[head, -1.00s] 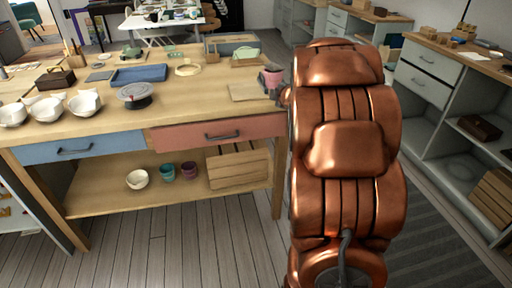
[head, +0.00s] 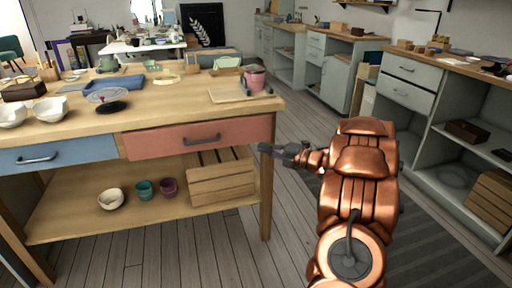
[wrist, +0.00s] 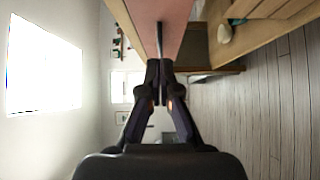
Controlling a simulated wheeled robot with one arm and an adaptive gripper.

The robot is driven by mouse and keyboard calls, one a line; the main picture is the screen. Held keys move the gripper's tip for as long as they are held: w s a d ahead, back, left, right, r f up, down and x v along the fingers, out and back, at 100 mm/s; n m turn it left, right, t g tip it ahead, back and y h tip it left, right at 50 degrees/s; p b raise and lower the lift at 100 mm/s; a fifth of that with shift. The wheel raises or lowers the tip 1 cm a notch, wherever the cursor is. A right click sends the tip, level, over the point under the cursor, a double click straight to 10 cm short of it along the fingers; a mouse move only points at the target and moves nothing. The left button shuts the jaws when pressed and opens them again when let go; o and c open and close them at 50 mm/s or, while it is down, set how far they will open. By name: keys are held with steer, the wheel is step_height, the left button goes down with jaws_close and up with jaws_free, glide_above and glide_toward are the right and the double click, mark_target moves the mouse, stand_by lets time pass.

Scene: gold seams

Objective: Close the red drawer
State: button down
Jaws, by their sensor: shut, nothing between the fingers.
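The red drawer (head: 165,142) is in the front of the wooden workbench, to the right of the blue drawer (head: 75,150). Its front looks about level with the blue one, though I cannot tell whether a small gap stays.
Below are a wooden crate (head: 221,184) and small bowls. Grey cabinets (head: 412,96) stand at right. The floor (head: 205,250) before the bench is clear.

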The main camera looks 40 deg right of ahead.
steer(key=b, duration=0.2)
glide_toward(230, 133)
steer(key=w+a, duration=0.1)
steer(key=a, duration=0.3)
steer(key=w, duration=0.1)
steer(key=w+d, duration=0.1)
steer(key=w, duration=0.1)
steer(key=shift+w+f, duration=0.1)
steer(key=shift+f, duration=0.1)
steer(key=shift+w+d, duration=0.35)
steer(key=shift+w, duration=0.4)
